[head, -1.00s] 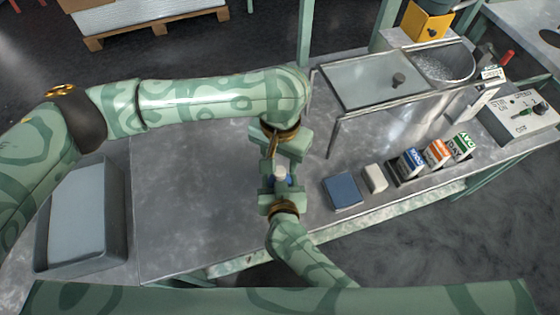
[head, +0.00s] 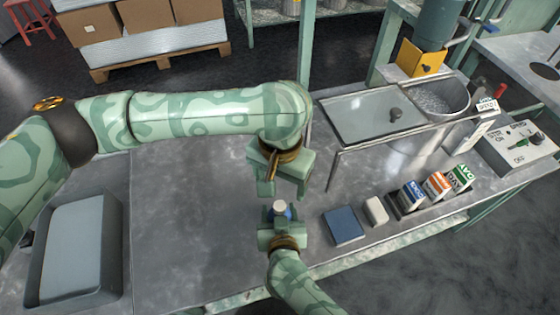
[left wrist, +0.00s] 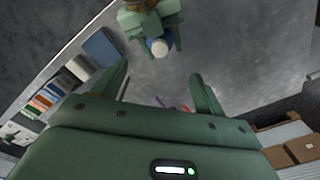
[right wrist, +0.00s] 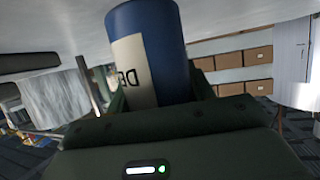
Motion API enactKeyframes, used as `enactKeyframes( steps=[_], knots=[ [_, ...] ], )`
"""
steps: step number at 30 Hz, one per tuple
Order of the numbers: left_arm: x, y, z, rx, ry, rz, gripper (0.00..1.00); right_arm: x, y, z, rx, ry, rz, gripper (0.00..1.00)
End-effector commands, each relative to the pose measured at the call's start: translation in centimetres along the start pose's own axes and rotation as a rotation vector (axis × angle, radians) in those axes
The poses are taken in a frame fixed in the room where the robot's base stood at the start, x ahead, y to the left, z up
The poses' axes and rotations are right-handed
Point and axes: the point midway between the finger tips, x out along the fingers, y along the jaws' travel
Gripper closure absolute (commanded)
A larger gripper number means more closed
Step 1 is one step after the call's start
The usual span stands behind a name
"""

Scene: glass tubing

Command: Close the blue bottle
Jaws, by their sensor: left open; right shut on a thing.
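The blue bottle (right wrist: 170,50) with a pale label fills the middle of the right wrist view, between the fingers of my right gripper. In the head view its white top (head: 280,206) shows above my right gripper (head: 281,220), which is shut on it. The left wrist view shows the white top (left wrist: 159,47) from above, with blue beside it. I cannot tell how tightly the top sits. My left gripper (head: 280,190) is open, apart from the bottle and beyond it in the head view. Its spread fingers (left wrist: 160,88) hold nothing in the left wrist view.
A blue block (head: 343,225) and a white block (head: 376,211) lie right of the bottle. Several cartons (head: 437,186) stand in a dark holder beyond them. A metal-framed tank (head: 372,109) stands behind. A grey tray (head: 78,250) is at the left. The metal bench (head: 185,215) between is clear.

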Motion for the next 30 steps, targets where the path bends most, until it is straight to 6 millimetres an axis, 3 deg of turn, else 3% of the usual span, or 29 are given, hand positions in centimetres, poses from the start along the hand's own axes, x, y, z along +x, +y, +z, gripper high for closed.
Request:
enactKeyframes(
  steps=[6, 12, 24, 25, 27, 30],
  knots=[
    [-4.9, -0.1, -0.1, 0.001, 0.005, -0.002, 0.28, 0.0, 0.0, 0.0, 0.0, -0.001, 0.0, 1.0],
    [-7.6, 0.0, -0.1, -0.001, 0.002, -0.001, 0.28, 0.0, 0.0, 0.0, 0.0, -0.001, 0.0, 1.0],
    [-8.3, 0.0, 0.0, -0.001, -0.001, 0.0, 0.28, 0.0, 0.0, 0.0, 0.0, -0.001, 0.0, 1.0],
    [-8.3, 0.0, 0.0, -0.001, 0.0, 0.0, 0.28, 0.0, 0.0, 0.0, 0.0, -0.001, 0.0, 0.39],
    [-8.3, 0.0, 0.0, -0.001, 0.0, 0.0, 0.28, 0.0, 0.0, 0.0, 0.0, -0.001, 0.0, 0.22],
    [-8.3, 0.0, 0.0, -0.001, 0.0, 0.0, 0.28, 0.0, 0.0, 0.0, 0.0, -0.001, 0.0, 0.22]
  ],
)
